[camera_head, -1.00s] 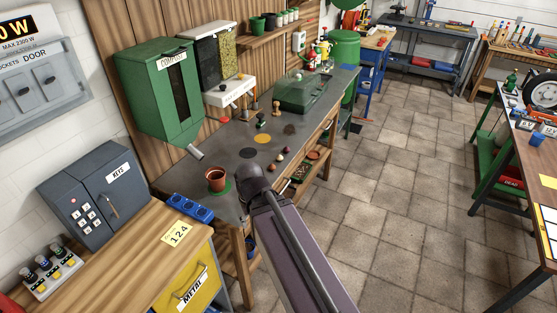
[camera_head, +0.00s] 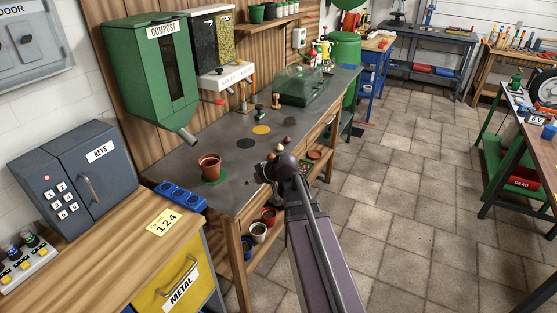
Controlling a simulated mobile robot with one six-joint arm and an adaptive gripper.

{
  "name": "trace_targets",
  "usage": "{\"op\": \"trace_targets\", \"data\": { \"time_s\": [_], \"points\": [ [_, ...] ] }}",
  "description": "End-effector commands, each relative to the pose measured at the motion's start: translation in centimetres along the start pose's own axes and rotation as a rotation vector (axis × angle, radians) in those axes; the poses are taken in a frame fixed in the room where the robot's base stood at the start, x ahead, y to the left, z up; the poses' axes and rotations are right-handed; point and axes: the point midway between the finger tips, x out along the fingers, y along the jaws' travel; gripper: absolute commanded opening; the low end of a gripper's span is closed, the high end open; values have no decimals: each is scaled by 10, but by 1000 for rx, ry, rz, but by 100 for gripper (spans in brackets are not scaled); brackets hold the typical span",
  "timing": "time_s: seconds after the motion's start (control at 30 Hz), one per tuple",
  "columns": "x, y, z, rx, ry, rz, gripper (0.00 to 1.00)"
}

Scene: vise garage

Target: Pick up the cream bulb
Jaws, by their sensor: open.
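A few small round bulbs lie in a row near the front edge of the grey potting bench (camera_head: 222,140). A pale one, which looks like the cream bulb (camera_head: 280,148), is in the middle, with a reddish-brown bulb (camera_head: 290,140) just behind it. Another bulb (camera_head: 271,157) lies nearer, partly hidden by my arm. My gripper (camera_head: 262,174) is over the bench's front edge, just on the near side of the bulbs. It is open and looks empty. It is small and dark here, and its fingertips are hard to make out.
A terracotta pot (camera_head: 209,166) stands on a green disc to the left. A green compost dispenser (camera_head: 152,72) overhangs the bench. Several pots sit on the shelf below. The tiled floor (camera_head: 400,190) at right is open.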

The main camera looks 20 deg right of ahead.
Motion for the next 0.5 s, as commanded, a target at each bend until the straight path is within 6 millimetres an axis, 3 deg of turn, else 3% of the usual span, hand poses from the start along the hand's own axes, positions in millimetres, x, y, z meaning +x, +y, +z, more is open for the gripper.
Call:
{"op": "trace_targets", "data": {
  "time_s": [0.03,0.2,0.5],
  "points": [
    [13,19,2,-7,49,6,66],
    [25,66,-10,-42,220,40,66],
    [27,163,-20,-78,493,179,66]
  ]
}}
